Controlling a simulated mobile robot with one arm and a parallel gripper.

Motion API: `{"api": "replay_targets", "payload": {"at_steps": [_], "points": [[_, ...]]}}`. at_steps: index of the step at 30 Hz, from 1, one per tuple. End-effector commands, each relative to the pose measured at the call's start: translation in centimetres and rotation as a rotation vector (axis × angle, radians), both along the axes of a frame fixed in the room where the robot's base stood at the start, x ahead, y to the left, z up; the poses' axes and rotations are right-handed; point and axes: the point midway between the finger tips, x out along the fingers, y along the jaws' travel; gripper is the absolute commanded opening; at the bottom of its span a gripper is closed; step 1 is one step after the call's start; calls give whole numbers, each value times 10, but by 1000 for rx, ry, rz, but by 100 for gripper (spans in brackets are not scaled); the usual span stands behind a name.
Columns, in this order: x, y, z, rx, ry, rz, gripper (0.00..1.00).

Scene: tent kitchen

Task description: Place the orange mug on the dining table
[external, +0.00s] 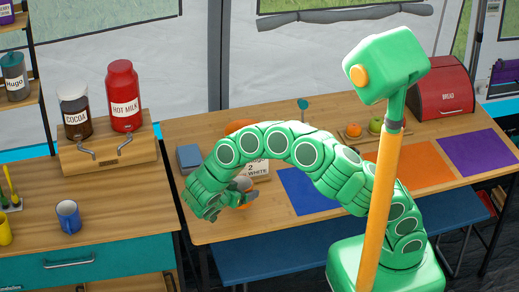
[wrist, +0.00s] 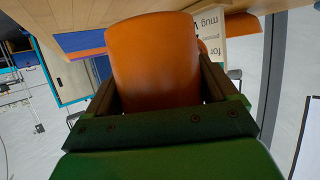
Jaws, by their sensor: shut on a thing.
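The orange mug (wrist: 153,62) fills the middle of the wrist view, between the two fingers of my gripper (wrist: 156,75). My gripper is shut on it. In the external view my gripper (external: 243,192) hangs over the left front part of the wooden dining table (external: 190,128). Only a small orange patch of the mug (external: 244,207) shows there under the fingers; the rest is hidden. I cannot tell whether the mug touches the tabletop.
Blue (external: 305,190), orange (external: 424,166) and purple (external: 479,152) mats lie on the table. A printed card (external: 258,172) and blue box (external: 189,157) stand near my gripper. A red bread box (external: 442,92) is at the back right. A blue mug (external: 68,216) stands on the left counter.

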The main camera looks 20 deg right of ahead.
Motion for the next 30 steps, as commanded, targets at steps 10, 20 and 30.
{"api": "replay_targets", "payload": {"at_steps": [10,20,30], "points": [[4,3,-15,-2,-1,0,54],[5,3,-36,2,-1,1,54],[4,3,-39,1,-1,1,88]]}}
